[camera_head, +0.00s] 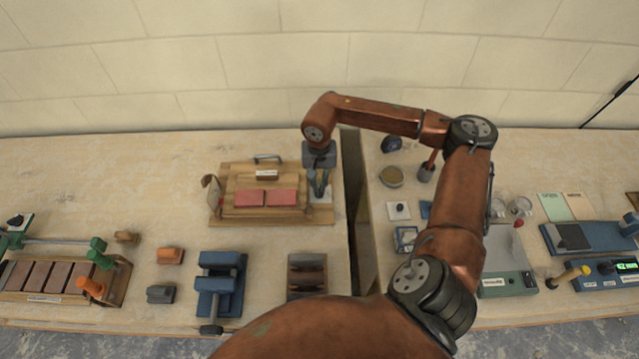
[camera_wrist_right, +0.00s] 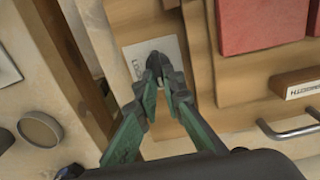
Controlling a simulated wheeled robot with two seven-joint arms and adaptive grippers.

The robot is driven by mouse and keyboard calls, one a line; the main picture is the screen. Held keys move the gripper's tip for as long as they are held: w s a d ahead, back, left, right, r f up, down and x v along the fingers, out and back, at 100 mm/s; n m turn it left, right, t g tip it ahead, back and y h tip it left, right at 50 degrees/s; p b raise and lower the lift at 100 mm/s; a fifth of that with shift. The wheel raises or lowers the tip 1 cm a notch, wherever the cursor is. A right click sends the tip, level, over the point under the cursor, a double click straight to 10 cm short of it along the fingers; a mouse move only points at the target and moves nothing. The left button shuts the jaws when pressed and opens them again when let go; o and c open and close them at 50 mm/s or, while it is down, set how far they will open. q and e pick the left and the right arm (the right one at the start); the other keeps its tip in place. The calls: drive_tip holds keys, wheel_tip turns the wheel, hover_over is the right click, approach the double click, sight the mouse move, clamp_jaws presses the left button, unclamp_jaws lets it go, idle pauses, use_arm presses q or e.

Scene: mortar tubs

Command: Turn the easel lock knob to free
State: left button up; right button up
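The easel (camera_head: 230,216) is a stepped wooden board with two red tiles, standing on the left bench near its right edge. A pale label plate (camera_head: 322,193) lies on its right part; it also shows in the right wrist view (camera_wrist_right: 133,55), its lettering partly covered. The easel lock knob (camera_wrist_right: 154,62) is a small dark piece over this plate, mostly hidden by the fingertips. My right gripper (camera_head: 319,190) points down at the plate. In the right wrist view its fingertips (camera_wrist_right: 160,75) are nearly together around the knob. My left gripper is out of view.
A dark gap (camera_head: 354,200) separates the two benches just right of the easel. A metal handle (camera_head: 268,158) rises at the easel's back. A round tin (camera_head: 391,176) stands across the gap. A blue clamp-like fixture (camera_head: 218,285) and a wooden rack (camera_head: 306,275) stand in front.

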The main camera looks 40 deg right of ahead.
sight(319, 187)
drive_tip(key=o, duration=0.4)
wheel_tip(319, 187, up, 12)
idle(0.6)
idle(0.4)
